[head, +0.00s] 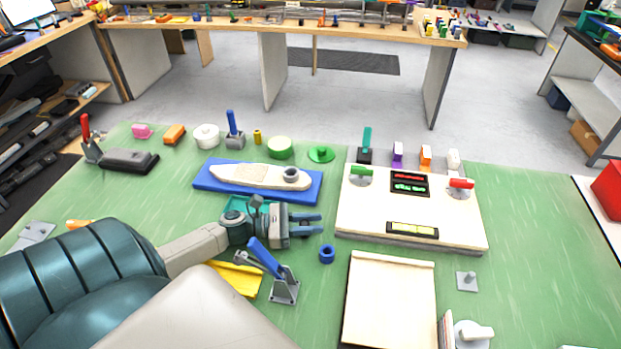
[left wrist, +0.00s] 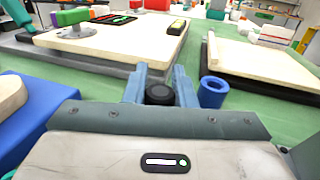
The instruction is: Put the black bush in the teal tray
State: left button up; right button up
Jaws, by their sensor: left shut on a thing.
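My left gripper (head: 319,224) points right over the green mat, just in front of the blue board. In the left wrist view its blue-grey fingers (left wrist: 159,85) are shut on the black bush (left wrist: 160,93), a short dark round piece with a hollow top. In the head view I cannot make out the bush between the fingers. The teal tray (head: 236,205) shows only in part behind and beside my left wrist, so its inside is mostly hidden. My right gripper is not in view.
A blue bush (head: 327,254) stands on the mat just in front of the fingers. A blue-handled clamp (head: 265,257) and a yellow tray (head: 240,279) are close to my left forearm. A blue board with a boat shape (head: 225,176) lies behind; a pale panel (head: 365,215) is right.

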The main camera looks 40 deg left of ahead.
pick_arm(q)
jog(key=shift+f, duration=0.1)
jog(key=shift+f, duration=0.1)
jog(key=o, duration=1)
